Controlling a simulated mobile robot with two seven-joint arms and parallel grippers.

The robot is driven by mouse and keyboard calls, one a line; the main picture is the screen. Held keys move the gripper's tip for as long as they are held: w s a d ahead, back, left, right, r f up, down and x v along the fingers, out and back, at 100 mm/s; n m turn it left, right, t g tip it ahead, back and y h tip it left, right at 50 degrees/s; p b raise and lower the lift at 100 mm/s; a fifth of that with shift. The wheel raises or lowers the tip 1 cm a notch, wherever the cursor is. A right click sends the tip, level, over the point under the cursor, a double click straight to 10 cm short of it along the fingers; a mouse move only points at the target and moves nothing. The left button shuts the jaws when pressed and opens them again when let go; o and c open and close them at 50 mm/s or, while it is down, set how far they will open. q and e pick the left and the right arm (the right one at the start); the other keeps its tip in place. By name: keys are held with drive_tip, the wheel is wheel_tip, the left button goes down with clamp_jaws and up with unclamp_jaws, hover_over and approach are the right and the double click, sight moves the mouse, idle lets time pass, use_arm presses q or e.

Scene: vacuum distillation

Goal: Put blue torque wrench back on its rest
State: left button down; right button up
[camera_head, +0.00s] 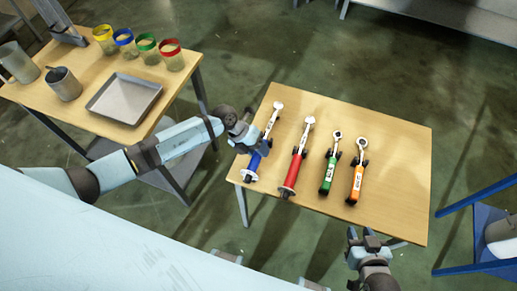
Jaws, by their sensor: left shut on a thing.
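The blue torque wrench (253,165) is at the left side of the wooden table (400,190), its silver head (277,107) pointing to the back. My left gripper (258,148) is shut on the blue wrench near its middle and hides part of it. I cannot tell whether the wrench touches its rest, which is hidden by the gripper. My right gripper (367,236) is in front of the table's near edge, away from the wrenches. Its fingers are too small to read.
Red (293,172), green (328,173) and orange (355,183) wrenches lie on small black rests on the same table. A second table at left holds a metal tray (124,99), several colour-rimmed jars (172,55) and metal cups (64,84). A blue frame (480,240) stands at right.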

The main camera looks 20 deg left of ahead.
use_arm(q)
drive_tip(key=shift+f+b, duration=0.4)
drive_tip(key=shift+f, duration=0.2)
drive_tip(key=shift+f+b, duration=0.45)
drive_tip(key=shift+f, duration=0.4)
